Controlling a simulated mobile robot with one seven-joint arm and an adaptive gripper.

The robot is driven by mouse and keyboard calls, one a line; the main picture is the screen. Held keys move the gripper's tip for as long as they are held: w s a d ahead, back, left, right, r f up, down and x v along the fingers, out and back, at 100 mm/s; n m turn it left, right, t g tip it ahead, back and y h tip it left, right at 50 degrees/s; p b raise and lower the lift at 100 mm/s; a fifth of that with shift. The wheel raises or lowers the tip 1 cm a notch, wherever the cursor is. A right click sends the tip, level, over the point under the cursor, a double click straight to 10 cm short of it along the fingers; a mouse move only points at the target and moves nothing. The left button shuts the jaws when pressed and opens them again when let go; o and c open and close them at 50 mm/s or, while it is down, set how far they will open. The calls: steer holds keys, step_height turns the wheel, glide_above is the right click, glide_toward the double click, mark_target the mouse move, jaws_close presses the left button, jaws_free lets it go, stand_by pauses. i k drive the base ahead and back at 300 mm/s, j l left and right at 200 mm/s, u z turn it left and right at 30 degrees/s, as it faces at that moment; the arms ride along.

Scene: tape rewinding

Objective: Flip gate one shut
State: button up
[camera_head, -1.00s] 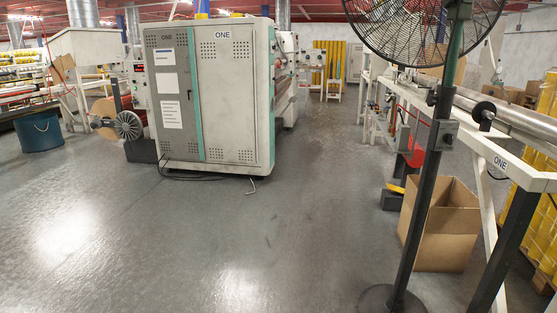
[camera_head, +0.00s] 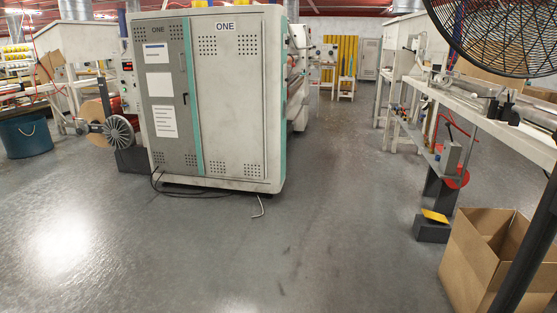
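A large grey cabinet machine marked ONE (camera_head: 240,110) stands ahead, left of centre, with teal edges and paper sheets on its door. A long white bench frame (camera_head: 490,115) runs along the right side. Its ONE label, seen in the earlier frame, is out of view now. I cannot make out which part is gate one. My gripper is not in view.
An open cardboard box (camera_head: 470,265) sits on the floor at the lower right, beside a dark post. A black fan (camera_head: 495,35) hangs into the upper right. A grey block with a yellow top (camera_head: 431,226) stands by the bench. A teal bin (camera_head: 24,136) is far left. The middle floor is clear.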

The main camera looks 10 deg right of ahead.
mark_target(423, 43)
steer(key=i, duration=1.45)
steer(key=i+z, duration=0.3)
steer(key=i, duration=0.35)
steer(key=i+j+z, duration=0.25)
steer(key=i, duration=0.4)
steer(key=i+j+z, duration=0.15)
steer(key=i+z, duration=0.3)
steer(key=i, duration=1)
steer(key=i+j+z, duration=0.1)
steer(key=i+z, duration=0.3)
steer(key=i, duration=1)
steer(key=i+z, duration=0.1)
steer(key=i, duration=0.7)
steer(key=i+j+z, duration=0.15)
steer(key=i, duration=0.65)
